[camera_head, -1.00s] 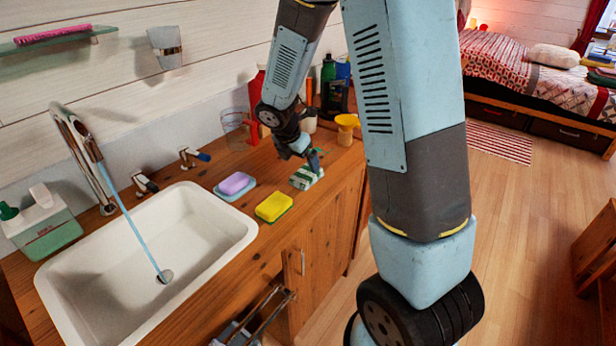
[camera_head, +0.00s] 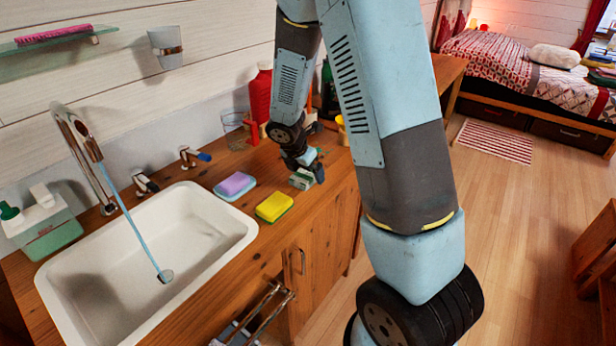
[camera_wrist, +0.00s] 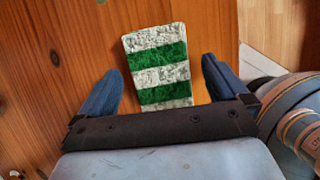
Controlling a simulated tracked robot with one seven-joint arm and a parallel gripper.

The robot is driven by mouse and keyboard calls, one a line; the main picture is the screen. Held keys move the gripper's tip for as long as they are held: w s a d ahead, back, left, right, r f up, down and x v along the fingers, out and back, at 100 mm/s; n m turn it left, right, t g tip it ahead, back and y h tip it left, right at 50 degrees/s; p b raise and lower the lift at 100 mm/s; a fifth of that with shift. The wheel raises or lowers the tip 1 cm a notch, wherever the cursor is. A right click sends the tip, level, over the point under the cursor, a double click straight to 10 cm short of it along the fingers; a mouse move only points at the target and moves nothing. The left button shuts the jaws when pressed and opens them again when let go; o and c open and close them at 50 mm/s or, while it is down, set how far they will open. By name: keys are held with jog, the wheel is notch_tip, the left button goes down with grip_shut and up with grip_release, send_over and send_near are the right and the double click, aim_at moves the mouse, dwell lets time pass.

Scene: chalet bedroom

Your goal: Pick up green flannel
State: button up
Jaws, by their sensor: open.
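The green flannel (camera_wrist: 158,68) is a folded cloth with green and white stripes, lying on the wooden counter. In the wrist view it lies between the two blue fingers of my gripper (camera_wrist: 160,85), with a gap of bare wood on each side. Its lower end is hidden behind the gripper's dark bar. In the head view the flannel (camera_head: 301,180) is partly covered by my gripper (camera_head: 306,169), which is low at the counter's right part. My gripper is open and holds nothing.
A yellow sponge (camera_head: 274,207) and a purple soap (camera_head: 235,184) on a dish lie left of the flannel, beside the white sink (camera_head: 200,227). A red bottle (camera_head: 260,97) and other containers stand behind. The counter's front edge is close by.

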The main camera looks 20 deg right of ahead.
jog(key=shift+f, duration=0.2)
jog(key=shift+c, duration=0.3)
jog(key=c, duration=1.1)
jog(key=shift+r, duration=0.1)
